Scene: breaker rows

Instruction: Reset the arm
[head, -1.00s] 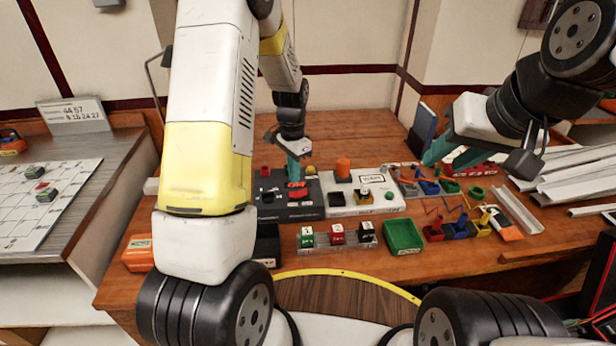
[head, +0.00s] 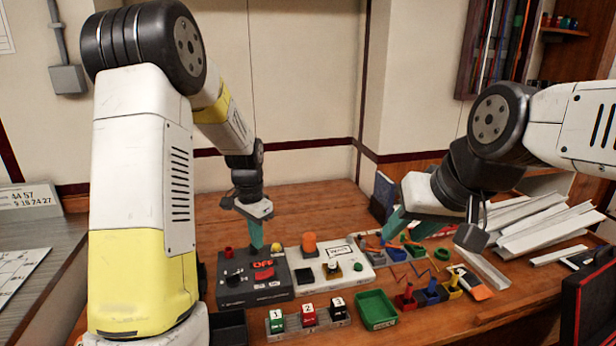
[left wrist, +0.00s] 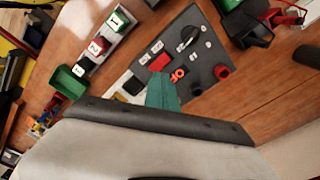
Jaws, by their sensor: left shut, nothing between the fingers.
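My left gripper (head: 256,236) has teal fingers closed together and pointing down. It is empty, over the back of the dark grey breaker panel (head: 245,292), close behind the red "OFF" sign (head: 266,263). In the left wrist view the shut fingers (left wrist: 162,92) lie beside the red OFF piece (left wrist: 177,74) on the panel; I cannot tell whether they touch anything. My right gripper (head: 412,224) has its teal fingers spread apart, above the coloured bins at the right, with nothing visible between them.
A white panel (head: 358,272) with an orange cylinder (head: 309,243) stands beside the grey one. In front are numbered blocks (head: 308,314) and a green tray (head: 376,309). White strips (head: 540,225) lie at the right. The back left of the wooden table is clear.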

